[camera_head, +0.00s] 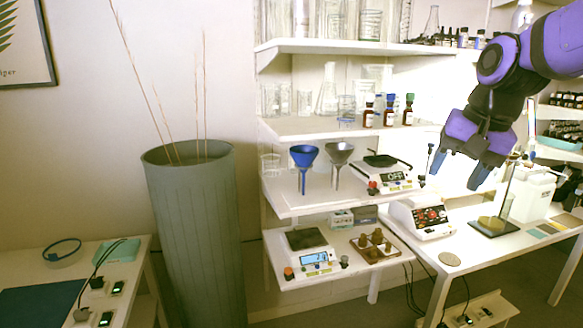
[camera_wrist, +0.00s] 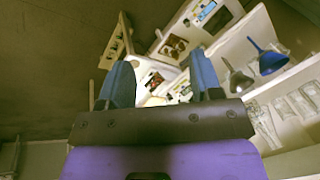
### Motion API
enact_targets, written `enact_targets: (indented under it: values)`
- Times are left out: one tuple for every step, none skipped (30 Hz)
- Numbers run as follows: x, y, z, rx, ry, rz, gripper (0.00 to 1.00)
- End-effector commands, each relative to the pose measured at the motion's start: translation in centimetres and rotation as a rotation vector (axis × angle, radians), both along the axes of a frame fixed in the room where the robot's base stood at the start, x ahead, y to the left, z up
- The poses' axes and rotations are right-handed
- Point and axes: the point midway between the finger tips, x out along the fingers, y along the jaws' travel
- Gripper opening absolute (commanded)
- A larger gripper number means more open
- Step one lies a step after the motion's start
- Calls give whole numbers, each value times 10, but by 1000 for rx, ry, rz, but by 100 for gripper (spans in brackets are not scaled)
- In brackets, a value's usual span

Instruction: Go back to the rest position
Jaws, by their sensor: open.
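My gripper (camera_head: 457,172) hangs in the air at the upper right of the head view, on a purple arm. Its two blue fingers are apart, pointing down, with nothing between them. In the wrist view my gripper (camera_wrist: 163,82) shows the same two blue fingers spread and empty. It is in front of the shelves and above the white table (camera_head: 470,262) at the right. In the head view it covers part of the wall and shelf edge behind it.
Shelves (camera_head: 330,128) hold glassware and three brown bottles (camera_head: 388,117). A blue funnel (camera_head: 304,158), a grey funnel (camera_head: 339,155) and scales (camera_head: 385,180) stand lower. A hotplate device (camera_head: 430,219) is below my gripper. A tall grey bin (camera_head: 197,235) stands left.

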Motion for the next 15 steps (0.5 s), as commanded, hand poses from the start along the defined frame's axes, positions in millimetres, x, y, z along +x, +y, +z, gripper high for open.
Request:
enact_targets:
  values:
    - [-17,-4,4,-12,-26,30,59]
    - [-26,-6,4,-23,-40,53,59]
    - [-38,-9,5,-38,-59,81,59]
    - [-47,-10,6,-51,-74,104,59]
    - [-56,-12,6,-63,-88,126,59]
    - [-68,-14,5,-81,-107,154,59]
    - [-76,-15,5,-95,-121,175,59]
    - [-85,-17,4,-111,-133,195,59]
    - [-97,-18,3,-131,-151,223,59]
    - [-105,-19,1,-148,-162,244,59]
    - [-113,-20,0,-165,-173,263,59]
    - [-123,-21,-2,-187,-187,288,59]
    - [-129,-22,-4,-202,-196,304,59]
    - [-136,-23,-6,-218,-205,321,59]
    - [-143,-23,-9,-237,-215,339,59]
